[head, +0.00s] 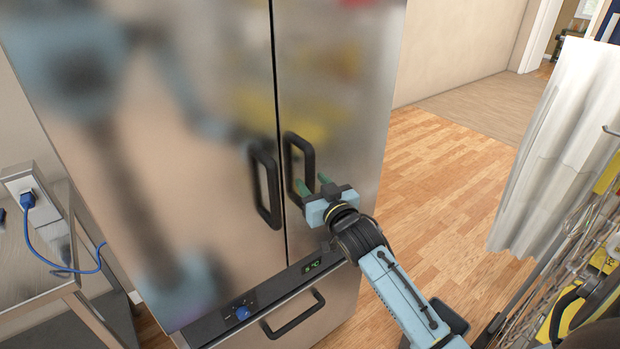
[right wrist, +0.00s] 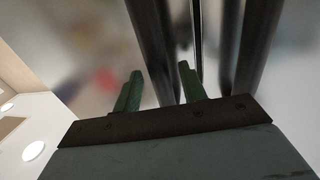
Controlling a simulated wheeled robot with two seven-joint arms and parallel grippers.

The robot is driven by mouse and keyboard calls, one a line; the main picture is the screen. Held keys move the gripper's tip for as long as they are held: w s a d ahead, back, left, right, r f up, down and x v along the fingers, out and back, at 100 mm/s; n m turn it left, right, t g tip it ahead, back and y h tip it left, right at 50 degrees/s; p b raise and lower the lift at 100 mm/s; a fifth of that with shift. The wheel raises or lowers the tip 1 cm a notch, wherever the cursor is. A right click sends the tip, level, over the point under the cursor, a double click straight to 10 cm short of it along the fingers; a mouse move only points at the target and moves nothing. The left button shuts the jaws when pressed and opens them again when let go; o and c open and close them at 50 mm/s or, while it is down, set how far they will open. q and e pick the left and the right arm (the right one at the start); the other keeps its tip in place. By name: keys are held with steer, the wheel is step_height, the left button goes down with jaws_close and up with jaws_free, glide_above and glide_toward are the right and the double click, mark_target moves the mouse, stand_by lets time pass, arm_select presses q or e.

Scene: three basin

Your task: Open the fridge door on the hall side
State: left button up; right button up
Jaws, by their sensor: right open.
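The steel fridge has two upper doors side by side, both closed with a thin dark gap between them. The right door (head: 345,80), beside the open wood floor, has a black vertical handle (head: 308,158). My right gripper (head: 314,184) is at the lower part of this handle, its green fingers open. In the right wrist view, a dark bar (right wrist: 150,40) runs between the spread fingers (right wrist: 158,90); I cannot tell whether they touch it. The left door (head: 170,150) has a matching handle (head: 265,185). My left gripper is not in view; only a blurred reflection of my body shows on the steel.
A lower drawer with a black handle (head: 293,315) sits under the control strip (head: 270,295). A metal table (head: 40,265) with a blue cable stands at the left. A wire rack (head: 575,250) and white curtain (head: 560,140) are at the right. The wood floor (head: 450,190) between is clear.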

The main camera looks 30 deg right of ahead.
steer(key=shift+w+d, duration=0.1)
steer(key=shift+w, duration=0.9)
jaws_close()
